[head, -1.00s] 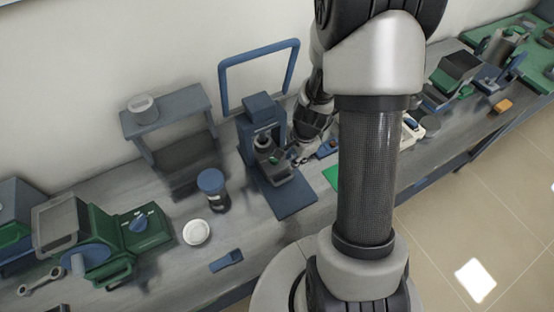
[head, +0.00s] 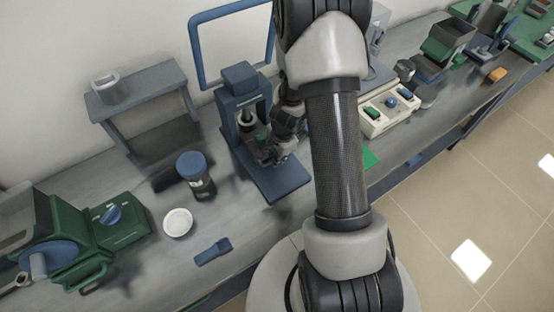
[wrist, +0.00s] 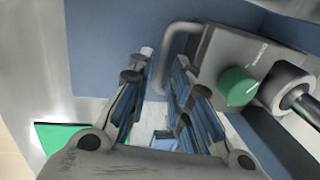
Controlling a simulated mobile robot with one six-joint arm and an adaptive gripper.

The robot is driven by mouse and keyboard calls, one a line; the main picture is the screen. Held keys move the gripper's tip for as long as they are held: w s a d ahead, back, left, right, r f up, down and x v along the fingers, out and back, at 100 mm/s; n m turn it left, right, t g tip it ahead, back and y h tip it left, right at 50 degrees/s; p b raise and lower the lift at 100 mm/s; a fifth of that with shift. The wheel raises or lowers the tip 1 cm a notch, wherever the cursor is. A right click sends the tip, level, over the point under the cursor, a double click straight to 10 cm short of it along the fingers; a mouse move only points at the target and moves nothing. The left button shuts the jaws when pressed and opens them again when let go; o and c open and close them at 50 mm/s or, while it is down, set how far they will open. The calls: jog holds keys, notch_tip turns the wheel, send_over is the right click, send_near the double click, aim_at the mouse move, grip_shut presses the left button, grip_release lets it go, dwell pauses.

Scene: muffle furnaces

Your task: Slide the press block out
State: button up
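The blue press (head: 238,118) stands on the bench with its blue base plate (head: 280,182) reaching forward. In the wrist view the press block (wrist: 235,60) is a grey box with a green knob (wrist: 237,86) and a bent grey bar handle (wrist: 168,62). A metal rod sticks out beside the knob. My gripper (head: 268,158) is at the front of the press, over the base plate. In the wrist view my gripper (wrist: 168,75) has its fingers apart, with the handle showing between them. Whether they touch it is unclear. In the head view my gripper mostly hides the block.
A dark jar with a blue lid (head: 195,175), a white dish (head: 178,222) and a small blue tool (head: 213,252) lie left of the press. A grey stand (head: 145,100) is behind them. A white panel with knobs (head: 392,108) stands to the right.

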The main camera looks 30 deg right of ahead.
jog(key=shift+f, duration=0.25)
jog(key=shift+c, duration=0.5)
grip_shut()
